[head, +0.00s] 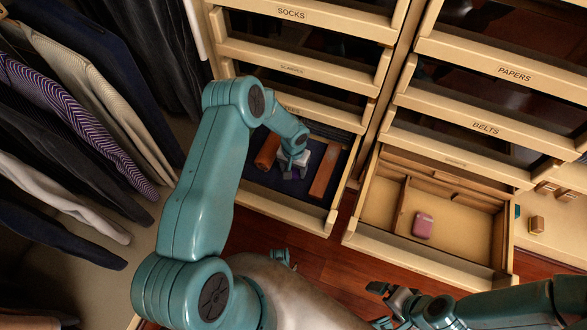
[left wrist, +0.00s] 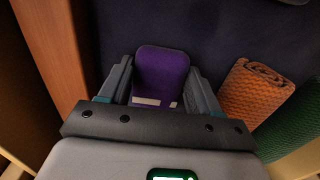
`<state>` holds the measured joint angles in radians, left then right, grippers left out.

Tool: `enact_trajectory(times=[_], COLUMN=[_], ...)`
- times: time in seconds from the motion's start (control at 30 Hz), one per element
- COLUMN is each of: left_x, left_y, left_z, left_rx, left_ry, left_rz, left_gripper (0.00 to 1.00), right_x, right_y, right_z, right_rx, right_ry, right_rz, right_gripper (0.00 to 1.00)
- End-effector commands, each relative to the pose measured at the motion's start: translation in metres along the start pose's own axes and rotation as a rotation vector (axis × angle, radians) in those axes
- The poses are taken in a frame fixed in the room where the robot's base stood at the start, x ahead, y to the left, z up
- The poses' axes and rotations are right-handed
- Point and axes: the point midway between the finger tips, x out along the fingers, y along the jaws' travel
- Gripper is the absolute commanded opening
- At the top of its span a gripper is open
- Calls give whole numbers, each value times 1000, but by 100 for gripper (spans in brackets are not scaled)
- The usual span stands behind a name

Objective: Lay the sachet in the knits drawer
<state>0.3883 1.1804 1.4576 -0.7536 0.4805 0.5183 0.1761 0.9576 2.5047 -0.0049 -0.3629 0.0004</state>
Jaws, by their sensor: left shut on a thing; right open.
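The purple sachet (left wrist: 160,72) is between the fingers of my left gripper (left wrist: 160,82), which is shut on it. In the head view my left gripper (head: 291,168) reaches down into an open drawer (head: 285,211) with a dark blue lining, at the lower middle. The sachet is mostly hidden there by the gripper. Whether it touches the lining, I cannot tell. I cannot read a label on this drawer. My right gripper (head: 381,305) is open and empty, low in front of the right-hand drawers.
An orange rolled textile (left wrist: 257,92) and a green one (left wrist: 294,138) lie right of the sachet in the wrist view. A brown wooden strip (head: 324,173) is on the other side. A second open drawer (head: 418,258) holds a pink object (head: 423,225). Clothes hang left.

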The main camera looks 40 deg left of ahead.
Motion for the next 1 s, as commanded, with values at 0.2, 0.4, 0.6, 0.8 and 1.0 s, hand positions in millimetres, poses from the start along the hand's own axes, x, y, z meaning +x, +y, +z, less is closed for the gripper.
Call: enact_trajectory(times=[0.2, 0.4, 0.6, 0.8, 1.0], left_x=[2, 0, -32, -80, -111], left_y=[0, 0, 0, 0, 0], left_z=[2, 2, 0, 0, 0], left_rx=[0, 0, 0, 1, 2], left_ry=[-4, -4, -1, -1, -2], left_rz=[0, 0, 1, 0, 0], left_gripper=[88, 88, 88, 88, 88], right_x=[0, 0, -10, -21, -27], right_y=[0, 0, -4, -8, -10], right_z=[0, 0, 0, 0, 0], right_rx=[0, 0, 0, 0, 0], right_ry=[0, 0, 0, 0, 0], right_rz=[0, 0, 0, 0, 0], right_gripper=[100, 100, 100, 100, 100])
